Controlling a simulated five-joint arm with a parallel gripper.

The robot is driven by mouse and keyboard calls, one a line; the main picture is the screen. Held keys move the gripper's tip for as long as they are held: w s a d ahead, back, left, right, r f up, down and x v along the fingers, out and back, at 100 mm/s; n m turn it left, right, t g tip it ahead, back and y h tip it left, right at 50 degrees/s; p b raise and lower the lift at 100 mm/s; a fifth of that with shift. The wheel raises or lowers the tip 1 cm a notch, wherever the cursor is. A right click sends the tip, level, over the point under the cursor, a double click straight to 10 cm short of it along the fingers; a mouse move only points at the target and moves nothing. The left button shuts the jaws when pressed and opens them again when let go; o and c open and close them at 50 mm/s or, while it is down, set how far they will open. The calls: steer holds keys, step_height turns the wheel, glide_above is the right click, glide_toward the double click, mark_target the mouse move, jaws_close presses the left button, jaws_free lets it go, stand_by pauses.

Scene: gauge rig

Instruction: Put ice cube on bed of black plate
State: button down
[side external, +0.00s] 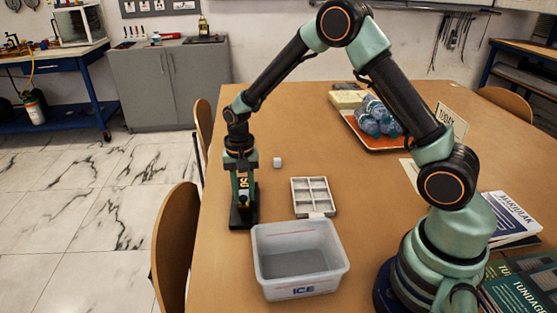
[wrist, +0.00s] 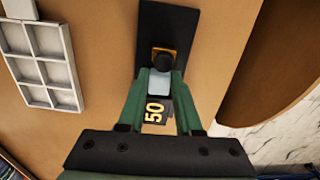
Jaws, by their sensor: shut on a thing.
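My gripper (wrist: 161,76) is shut on a pale, bluish ice cube (wrist: 156,88) between its green fingers. In the side view my gripper (side external: 243,197) points down at the black stand, and the cube is mostly hidden there. The black plate (wrist: 168,22) runs under and beyond the fingertips; its foot shows at the table's left side (side external: 236,222). A brass-coloured square with a round black part (wrist: 163,60) on it lies just beyond the fingertips. A label reading 50 (wrist: 153,113) shows between the fingers. I cannot tell whether the cube touches the plate.
Another small pale cube (side external: 277,162) lies on the table. An orange tray (side external: 392,146) with bottles is farther back. The table edge and chairs are close on the left.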

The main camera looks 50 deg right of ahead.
steer(key=c, duration=0.6)
jaws_free()
step_height(320, 180, up, 12)
steer(key=s+r+n+t, duration=0.2)
steer(key=s+r+n, duration=0.2)
steer(key=s, duration=0.4)
steer(key=s+d+r+n+t, duration=0.1)
steer(key=s+r+n+t, duration=0.2)
steer(key=s+r+n, duration=0.2)
steer(key=shift+s+r+t, duration=0.3)
steer(key=shift+s+r, duration=0.25)
steer(key=shift+s, duration=1.35)
